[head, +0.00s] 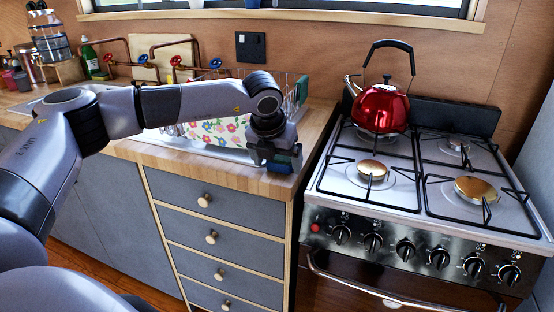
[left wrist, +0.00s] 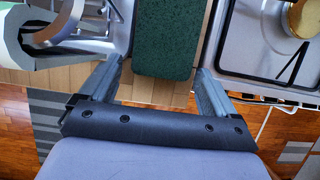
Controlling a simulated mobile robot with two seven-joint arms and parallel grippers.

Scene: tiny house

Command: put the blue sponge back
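In the left wrist view a block with a dark green, rough face (left wrist: 168,38), which looks like the scouring side of the sponge, lies between my left gripper's fingers (left wrist: 159,72). The fingers are wide apart; a gap shows on the block's left side, and the right fingertip is close to its edge. In the head view my left gripper (head: 276,160) is low over the counter's front right corner, with a small blue patch (head: 290,158) at its fingers that looks like the sponge. The gripper hides most of it. My right gripper is not in view.
A dish rack with a flowered cloth or plate (head: 215,131) stands behind my left arm. The stove (head: 400,180) with a red kettle (head: 380,108) is just right of the counter (head: 312,128). Drawers (head: 215,203) are below. Bottles stand at the far left.

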